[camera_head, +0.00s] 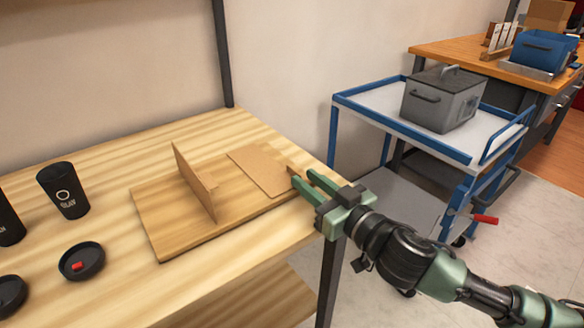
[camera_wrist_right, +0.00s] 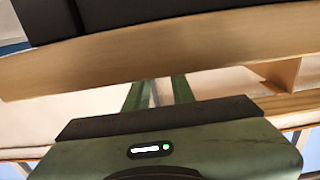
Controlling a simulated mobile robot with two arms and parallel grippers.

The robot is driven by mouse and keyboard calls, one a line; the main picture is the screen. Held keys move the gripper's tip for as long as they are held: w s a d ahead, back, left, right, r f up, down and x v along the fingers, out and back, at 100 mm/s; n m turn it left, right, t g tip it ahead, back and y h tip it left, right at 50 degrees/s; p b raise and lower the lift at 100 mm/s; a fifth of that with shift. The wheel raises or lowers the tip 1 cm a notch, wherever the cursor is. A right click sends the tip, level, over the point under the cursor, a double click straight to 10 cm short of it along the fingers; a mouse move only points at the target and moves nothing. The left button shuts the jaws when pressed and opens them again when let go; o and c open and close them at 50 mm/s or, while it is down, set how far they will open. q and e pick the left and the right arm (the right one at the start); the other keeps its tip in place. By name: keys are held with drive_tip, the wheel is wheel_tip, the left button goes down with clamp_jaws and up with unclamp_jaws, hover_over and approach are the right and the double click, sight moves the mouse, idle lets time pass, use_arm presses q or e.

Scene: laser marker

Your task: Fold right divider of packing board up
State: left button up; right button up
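The wooden packing board (camera_head: 165,222) lies on the table in the head view. One divider (camera_head: 195,182) stands upright across its middle. The right divider (camera_head: 261,170) is a thin brown panel lying flat on the board's right part. My right gripper (camera_head: 301,176) is at the board's right end, beside the flat divider's right edge. Its two green fingers are apart, and I cannot tell whether they touch the divider. In the right wrist view the fingers (camera_wrist_right: 160,93) also show a gap, with a wooden surface (camera_wrist_right: 160,52) across their tips. My left gripper is out of view.
On the left of the wooden table (camera_head: 110,300) stand dark cups (camera_head: 63,190) and dark lids (camera_head: 82,261), one with a red piece. A blue cart (camera_head: 375,105) with a grey box (camera_head: 443,98) stands to the right, behind my right arm.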

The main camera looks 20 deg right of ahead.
sight(294, 171)
drive_tip(key=shift+x, duration=2.7)
clamp_jaws()
